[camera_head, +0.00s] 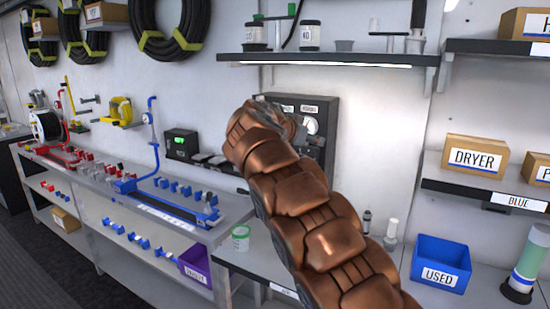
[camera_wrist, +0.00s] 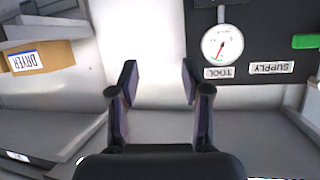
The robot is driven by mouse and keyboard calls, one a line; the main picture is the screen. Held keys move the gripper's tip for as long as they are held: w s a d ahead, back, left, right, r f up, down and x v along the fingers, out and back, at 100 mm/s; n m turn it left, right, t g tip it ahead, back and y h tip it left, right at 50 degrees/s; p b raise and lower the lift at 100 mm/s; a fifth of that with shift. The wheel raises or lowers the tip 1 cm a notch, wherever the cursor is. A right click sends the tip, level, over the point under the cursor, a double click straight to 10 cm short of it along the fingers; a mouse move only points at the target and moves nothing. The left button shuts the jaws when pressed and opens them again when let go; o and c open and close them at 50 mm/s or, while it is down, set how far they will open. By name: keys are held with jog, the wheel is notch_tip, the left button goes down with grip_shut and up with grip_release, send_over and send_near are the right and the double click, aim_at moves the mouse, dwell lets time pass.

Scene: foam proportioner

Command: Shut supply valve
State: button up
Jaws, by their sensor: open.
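The dark control panel (camera_head: 325,110) hangs on the wall behind my arm in the head view, and its left part is hidden. The wrist view shows the panel (camera_wrist: 265,20) upside down, with a "SUPPLY" label (camera_wrist: 270,68) and a green handle (camera_wrist: 306,41) beyond it at the right edge. The handle lies roughly level and is cut off by the frame. My gripper (camera_wrist: 160,80) is open and empty, its fingers apart in front of bare white wall, left of the panel and apart from the handle. In the head view my arm hides most of the gripper.
A white gauge (camera_wrist: 222,45) with a "TOOL" label (camera_wrist: 219,72) sits close to my fingers; it also shows in the head view (camera_head: 312,125). A shelf (camera_head: 325,60) overhangs the panel. A blue bin (camera_head: 440,264) and a DRYER box (camera_head: 475,156) are right.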

jog(key=s+d+f+n+g+y, duration=0.1)
jog(key=s+d+f+g, duration=0.1)
jog(key=s+d+f, duration=0.45)
jog(key=s+d+f+n+g+y, duration=0.1)
jog(key=s+d+f+n+g, duration=0.2)
jog(key=s, duration=0.7)
jog(key=s+d+f+g+y, duration=0.1)
jog(key=s+d+f+g, duration=0.15)
jog(key=s+d, duration=0.5)
jog(key=s+a+f+n+g+y, duration=0.1)
jog(key=s+f, duration=0.4)
jog(key=s, duration=0.6)
jog(key=s+a+f+n+g+y, duration=0.2)
jog(key=s+a+f+y, duration=0.1)
jog(key=s, duration=0.9)
jog(key=s+a+f+n+g+y, duration=0.1)
jog(key=s+a+f, duration=0.3)
jog(key=s+f, duration=0.4)
jog(key=s+n, duration=0.1)
jog(key=s, duration=0.2)
jog(key=shift+s+a+g+y, duration=0.35)
jog(key=shift+y, duration=0.05)
